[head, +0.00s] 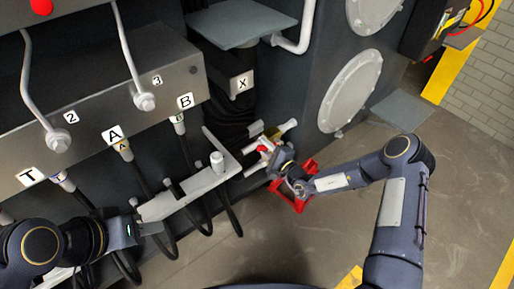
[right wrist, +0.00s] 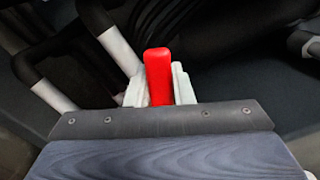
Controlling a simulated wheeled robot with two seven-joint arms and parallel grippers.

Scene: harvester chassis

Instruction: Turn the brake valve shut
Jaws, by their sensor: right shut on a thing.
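The brake valve's red handle (right wrist: 158,76) stands upright between the two pale fingers of my right gripper (right wrist: 158,88) in the right wrist view. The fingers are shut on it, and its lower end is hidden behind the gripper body. In the head view my right gripper (head: 263,152) is at the chassis side, beside a small brass-coloured fitting (head: 272,133). Only a little red shows there, and the valve body is mostly hidden. My left gripper (head: 148,228) is at the lower left, close to a pale bracket (head: 185,204). Its finger opening is not clear.
Black hoses (head: 140,172) hang below the grey block (head: 95,95) marked T, A and B. A red stand (head: 294,196) is on the floor below my right gripper. A grey step (head: 400,108) juts out at the right. Open floor lies at the lower right.

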